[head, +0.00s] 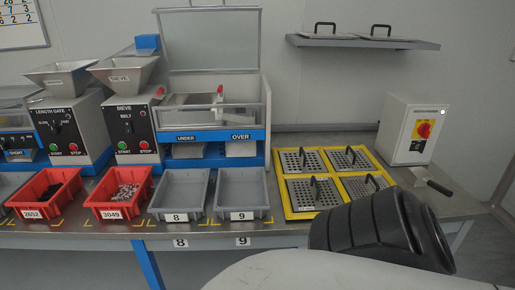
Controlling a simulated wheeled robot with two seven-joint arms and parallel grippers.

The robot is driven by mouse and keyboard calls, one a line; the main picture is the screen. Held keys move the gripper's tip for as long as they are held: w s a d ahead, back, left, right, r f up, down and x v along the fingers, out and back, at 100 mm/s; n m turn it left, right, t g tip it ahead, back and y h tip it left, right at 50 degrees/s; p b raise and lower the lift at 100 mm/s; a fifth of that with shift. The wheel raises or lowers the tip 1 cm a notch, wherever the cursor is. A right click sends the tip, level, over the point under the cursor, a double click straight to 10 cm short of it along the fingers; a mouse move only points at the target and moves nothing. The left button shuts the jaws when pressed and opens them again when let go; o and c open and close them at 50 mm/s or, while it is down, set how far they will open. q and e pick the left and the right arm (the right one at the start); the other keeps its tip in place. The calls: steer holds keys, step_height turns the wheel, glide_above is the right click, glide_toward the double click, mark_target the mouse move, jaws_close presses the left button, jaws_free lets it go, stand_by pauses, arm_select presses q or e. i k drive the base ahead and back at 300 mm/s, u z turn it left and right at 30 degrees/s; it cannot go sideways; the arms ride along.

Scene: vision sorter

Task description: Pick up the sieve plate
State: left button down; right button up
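Several perforated metal sieve plates with black arched handles lie in a yellow frame (328,150) on the table, right of the grey bins. The back-left plate (291,162), back-right plate (339,161), front-left plate (302,195) and front-right plate (353,187) all lie flat. A black ribbed part and a pale link of my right arm fill the lower right, close to the front-right plate in the picture. My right gripper's fingers do not show. My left gripper is not in view.
Red bins (76,182) and grey bins (157,209) line the front edge. Behind them stands the sieve machine (251,136) with a raised clear cover. A white box with a red switch (406,146) and a black-handled tool (436,188) are at right. A shelf (418,45) hangs above.

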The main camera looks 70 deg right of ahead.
mark_target(353, 162)
steer(key=u, duration=1.1)
steer(key=k, duration=2.35)
steer(key=z, duration=1.55)
